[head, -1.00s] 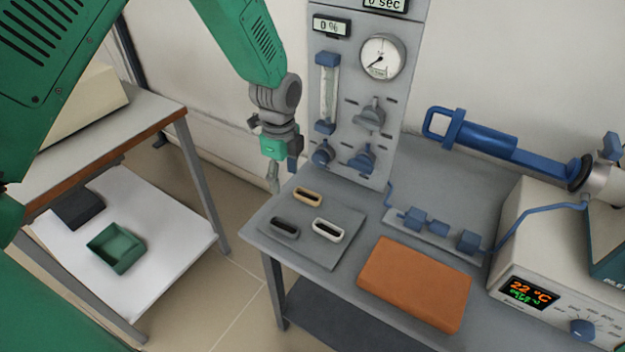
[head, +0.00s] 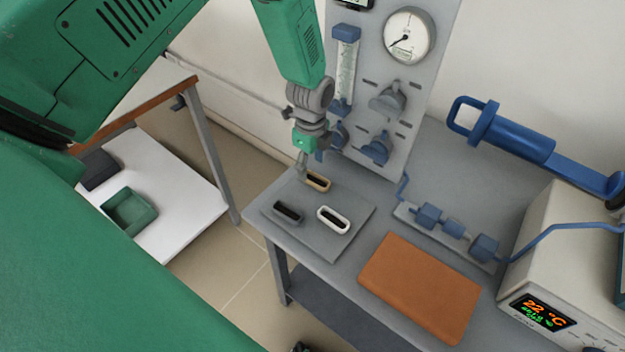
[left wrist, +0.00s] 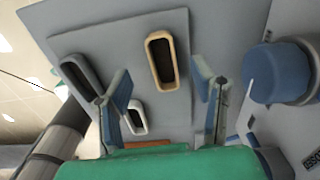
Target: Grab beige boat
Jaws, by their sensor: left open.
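The beige boat (head: 317,181) is a small oblong dish with a dark hollow. It lies at the back of a grey square plate (head: 345,241) on the table. In the left wrist view the beige boat (left wrist: 161,61) shows beyond and between the fingertips. My left gripper (head: 302,162) is open and hangs just above and behind the beige boat, its fingers (left wrist: 160,88) apart and empty. A dark grey boat (head: 287,212) and a white boat (head: 333,220) lie nearer the front of the plate. My right gripper does not show clearly.
A panel with a gauge (head: 408,36) and blue knobs stands close behind the gripper; one blue knob (left wrist: 277,72) is near the fingers. An orange block (head: 419,287) lies right of the plate. A furnace (head: 560,265) stands at the far right.

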